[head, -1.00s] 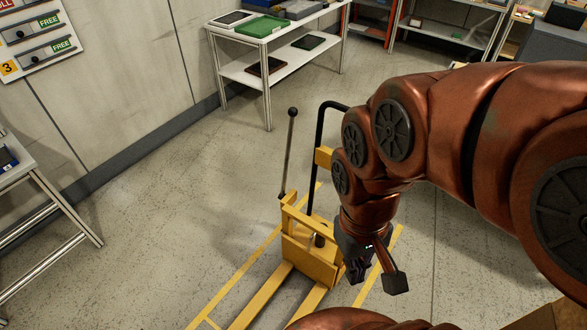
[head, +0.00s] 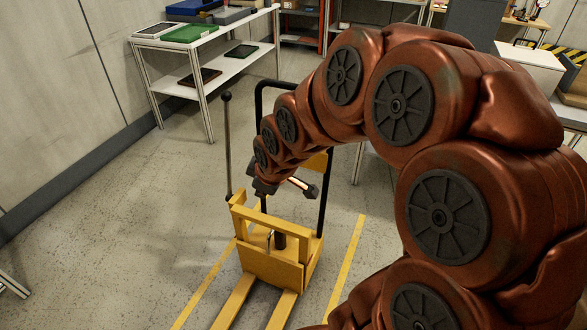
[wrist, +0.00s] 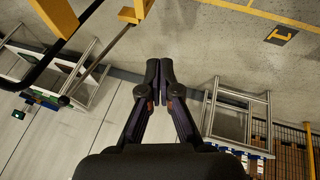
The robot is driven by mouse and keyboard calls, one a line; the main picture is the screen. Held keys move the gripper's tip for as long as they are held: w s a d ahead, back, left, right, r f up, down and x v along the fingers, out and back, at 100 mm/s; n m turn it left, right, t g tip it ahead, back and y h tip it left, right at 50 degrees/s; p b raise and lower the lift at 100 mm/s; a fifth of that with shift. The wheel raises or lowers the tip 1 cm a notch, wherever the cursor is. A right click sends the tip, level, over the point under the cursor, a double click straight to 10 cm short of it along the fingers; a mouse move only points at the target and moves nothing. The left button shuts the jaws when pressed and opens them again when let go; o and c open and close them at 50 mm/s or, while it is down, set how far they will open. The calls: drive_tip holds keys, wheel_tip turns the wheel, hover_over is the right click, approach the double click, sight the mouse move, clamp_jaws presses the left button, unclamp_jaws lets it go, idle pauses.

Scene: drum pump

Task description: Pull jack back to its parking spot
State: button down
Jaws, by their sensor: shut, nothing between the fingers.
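The yellow pallet jack (head: 275,262) stands on the floor with its forks pointing towards the bottom of the head view. A dark looped handle (head: 322,190) rises at its back, partly hidden behind my arm. A thin lever (head: 227,150) with a round knob stands up at its left side. My gripper (head: 264,188) is above the jack's body, in front of the handle in the picture. In the wrist view my gripper (wrist: 159,66) is shut with its fingertips together and empty. A yellow part of the jack (wrist: 58,14) shows at that view's upper left.
Yellow floor lines (head: 345,265) run on both sides of the jack. A white two-shelf table (head: 215,72) with trays stands along the left wall. More shelving is at the back. In the wrist view a yellow-lined floor area carries a black marking (wrist: 281,35).

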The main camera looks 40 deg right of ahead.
drive_tip(key=w+d+f+n+t+b, duration=0.35)
drive_tip(key=w+d+f+b, duration=0.25)
drive_tip(key=w+f+b, duration=0.35)
drive_tip(key=w+d+f+n+t+h+b, duration=0.2)
drive_tip(key=w+d+f+t+b, duration=0.15)
drive_tip(key=d+f+b, duration=0.4)
drive_tip(key=w+d+f+n+t+h+b, duration=0.25)
drive_tip(key=d+f+t+b, duration=0.2)
drive_tip(key=d+b, duration=0.55)
drive_tip(key=d+b+x, duration=0.2)
drive_tip(key=b+x, duration=0.1)
drive_tip(key=x, duration=1)
drive_tip(key=shift+r, duration=0.4)
drive_tip(key=shift+d, duration=0.15)
